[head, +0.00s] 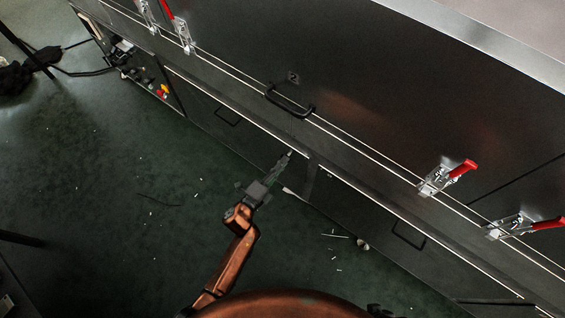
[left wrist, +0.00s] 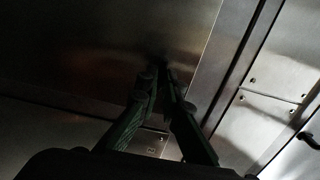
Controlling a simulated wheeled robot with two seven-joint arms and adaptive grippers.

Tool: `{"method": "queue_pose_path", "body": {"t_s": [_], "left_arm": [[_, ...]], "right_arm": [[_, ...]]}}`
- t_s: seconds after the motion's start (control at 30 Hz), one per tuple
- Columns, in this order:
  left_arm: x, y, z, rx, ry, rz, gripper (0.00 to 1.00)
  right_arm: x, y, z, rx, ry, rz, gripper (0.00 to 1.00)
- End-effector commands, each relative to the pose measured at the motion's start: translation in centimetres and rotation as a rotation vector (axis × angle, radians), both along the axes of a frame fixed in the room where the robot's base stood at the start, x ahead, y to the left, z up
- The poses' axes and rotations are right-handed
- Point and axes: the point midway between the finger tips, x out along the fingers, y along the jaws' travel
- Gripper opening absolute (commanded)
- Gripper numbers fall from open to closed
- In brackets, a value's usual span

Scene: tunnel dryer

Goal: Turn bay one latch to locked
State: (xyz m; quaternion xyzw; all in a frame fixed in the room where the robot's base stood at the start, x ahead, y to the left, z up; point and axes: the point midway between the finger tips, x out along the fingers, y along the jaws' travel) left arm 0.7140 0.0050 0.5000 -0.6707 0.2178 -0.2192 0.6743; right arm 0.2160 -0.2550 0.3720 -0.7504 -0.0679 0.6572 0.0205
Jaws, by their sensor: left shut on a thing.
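Red-handled toggle clamps stand along the dryer's edge: one (head: 436,182) and another (head: 508,226) at the right, and two (head: 182,36) at the top left. No label tells me which latch is bay one's. My right gripper is out of view.
A black bar handle (head: 290,104) sticks out from the dryer front above my left gripper. Smaller handles (head: 408,236) sit on the lower panels. Small scraps lie on the green floor (head: 110,215), which is otherwise mostly clear. Cables lie at the top left.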

Motion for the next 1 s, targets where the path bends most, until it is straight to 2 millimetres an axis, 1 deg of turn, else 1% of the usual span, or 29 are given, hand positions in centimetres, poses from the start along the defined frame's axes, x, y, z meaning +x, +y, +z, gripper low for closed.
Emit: {"method": "queue_pose_path", "body": {"t_s": [0.43,0.47,0.7,0.9,1.0], "left_arm": [[-0.13,-0.16,-0.15,0.010,-0.005,-0.003,0.00],[-0.14,-0.16,-0.15,0.010,-0.005,-0.003,0.08],[-0.07,-0.08,-0.09,0.009,-0.005,-0.001,0.24],[-0.04,-0.03,-0.05,0.009,-0.005,-0.001,0.24],[-0.17,0.10,-0.08,0.009,-0.005,0.000,0.24]], "right_arm": [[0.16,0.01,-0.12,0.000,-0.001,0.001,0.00],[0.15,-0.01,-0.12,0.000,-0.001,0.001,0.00],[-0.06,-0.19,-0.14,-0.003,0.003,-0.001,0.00],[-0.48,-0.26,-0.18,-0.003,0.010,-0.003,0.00],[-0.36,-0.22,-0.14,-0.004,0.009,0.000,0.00]]}}
